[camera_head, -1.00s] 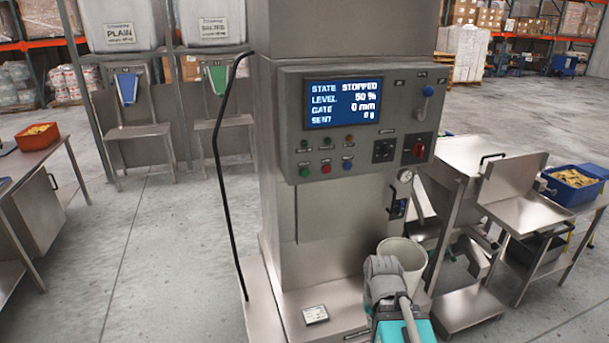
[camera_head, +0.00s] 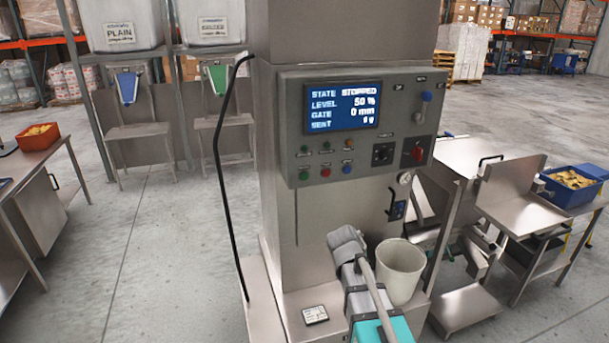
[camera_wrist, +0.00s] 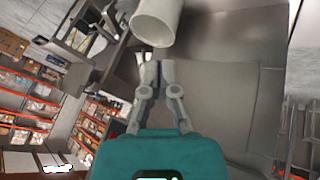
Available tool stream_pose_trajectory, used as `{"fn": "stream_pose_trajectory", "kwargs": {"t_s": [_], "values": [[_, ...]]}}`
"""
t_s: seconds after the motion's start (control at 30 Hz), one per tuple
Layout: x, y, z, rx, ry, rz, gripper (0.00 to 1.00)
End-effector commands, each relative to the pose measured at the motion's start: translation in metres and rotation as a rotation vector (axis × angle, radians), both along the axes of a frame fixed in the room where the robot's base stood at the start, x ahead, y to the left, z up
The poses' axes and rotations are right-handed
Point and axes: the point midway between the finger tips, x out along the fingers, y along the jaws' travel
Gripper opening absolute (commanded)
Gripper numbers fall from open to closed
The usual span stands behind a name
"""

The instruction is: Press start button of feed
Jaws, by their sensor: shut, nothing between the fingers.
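The grey feed control panel (camera_head: 410,115) on the steel column has a screen (camera_head: 342,107) reading STATE STOPPED, LEVEL 50 %, GATE 0 mm. Under the screen, the lower button row holds a green button (camera_head: 303,176), a red button (camera_head: 325,173) and a blue button (camera_head: 347,168); their labels are too small to read. Small green and orange lamps or buttons sit above them. My gripper (camera_wrist: 154,62) is shut and empty in the wrist view, its fingertips appearing just below the bucket. In the head view my arm's end is low, below the panel and apart from the buttons.
A pale bucket (camera_head: 400,270) stands at the column's foot, right of my arm. The panel also carries a dark rotary knob (camera_head: 383,154), a red switch (camera_head: 419,153) and a blue-headed lever (camera_head: 426,97).

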Motion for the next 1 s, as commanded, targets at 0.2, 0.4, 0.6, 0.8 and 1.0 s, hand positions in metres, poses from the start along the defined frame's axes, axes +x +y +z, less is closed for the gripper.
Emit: {"fn": "stream_pose_trajectory", "kwargs": {"t_s": [0.2,0.4,0.6,0.8,1.0], "values": [[0.067,0.028,0.04,-0.111,-0.199,0.028,0.0],[0.116,0.062,0.076,-0.185,-0.372,0.08,0.0],[0.155,0.101,0.108,-0.23,-0.523,0.148,0.0],[0.177,0.13,0.129,-0.251,-0.617,0.203,0.0],[0.183,0.141,0.136,-0.256,-0.651,0.226,0.0]]}}
